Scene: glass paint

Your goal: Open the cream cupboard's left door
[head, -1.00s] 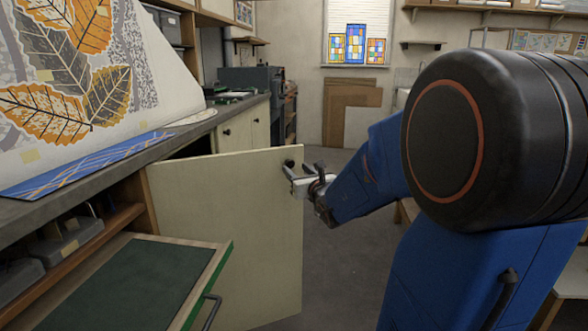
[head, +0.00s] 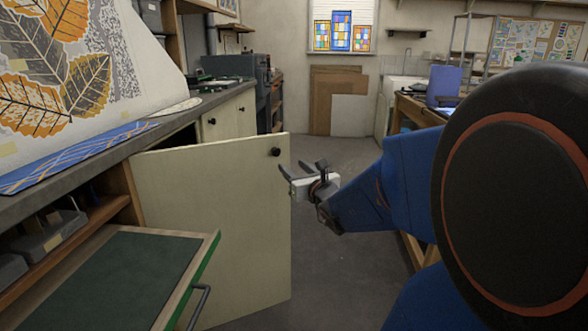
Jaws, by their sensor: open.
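The cream cupboard's left door (head: 215,225) stands swung wide open under the worktop, jutting out into the aisle. Its round dark knob (head: 275,152) shows near the upper free edge. My gripper (head: 283,174) is open and empty, just right of the door's free edge and slightly below the knob. A gap shows between the fingers and the knob, so it is not gripping it. The cupboard's inside is mostly hidden behind the door.
A pulled-out drawer or board with a green top (head: 110,280) juts out at lower left, in front of the door. More cream cupboard fronts (head: 228,118) continue behind. A wooden table (head: 415,110) stands at right.

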